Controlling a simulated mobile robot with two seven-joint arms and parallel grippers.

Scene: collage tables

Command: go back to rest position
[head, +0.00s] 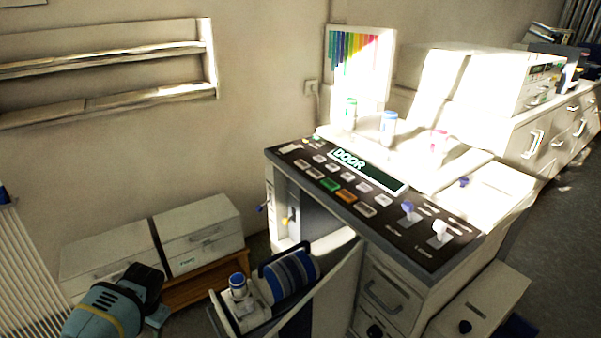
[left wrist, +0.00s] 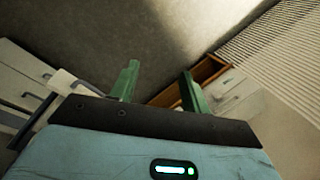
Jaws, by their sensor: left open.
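My left arm (head: 105,308), blue-grey with a black section, reaches in from the lower left of the head view. It is low, in front of the white drawer boxes. My left gripper (left wrist: 158,86) shows in the left wrist view, its two green fingers spread apart with nothing between them. Its fingertips cannot be made out in the head view. My right gripper is in neither view.
A console (head: 345,195) with buttons and a "DOOR" display stands at centre. Its lower door is open, near a blue-striped roll (head: 290,275) and a small blue-and-white jar (head: 237,285). White drawer boxes (head: 200,235) stand left. A radiator (head: 25,270) is at far left.

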